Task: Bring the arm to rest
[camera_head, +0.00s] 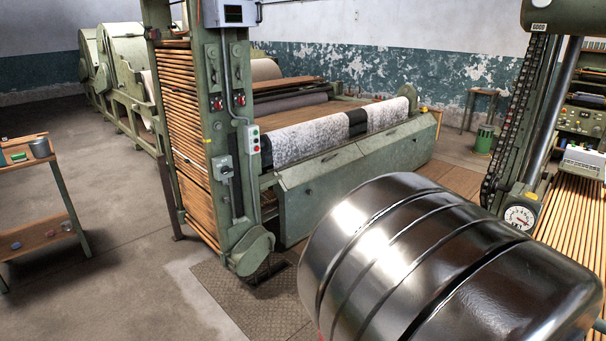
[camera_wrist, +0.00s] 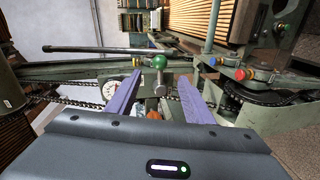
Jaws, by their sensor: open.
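My gripper (camera_wrist: 158,98) shows in the wrist view as two purple fingers reaching out from a dark grey body. The fingers stand apart, with nothing held between them. Behind the gap is a lever with a green knob (camera_wrist: 159,62), and an orange part (camera_wrist: 154,115) shows lower between the fingers. I cannot tell how far they are from the fingertips. In the head view a large shiny dark metal arm part of mine fills the lower right. The gripper itself does not show in that view.
Green machinery with chains surrounds the gripper in the wrist view; a round dial (camera_wrist: 110,90) is near the left finger. In the head view a machine with a speckled roll (camera_head: 310,140) stands mid-picture. A shelf rack (camera_head: 40,238) stands left, with open floor (camera_head: 120,200) between.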

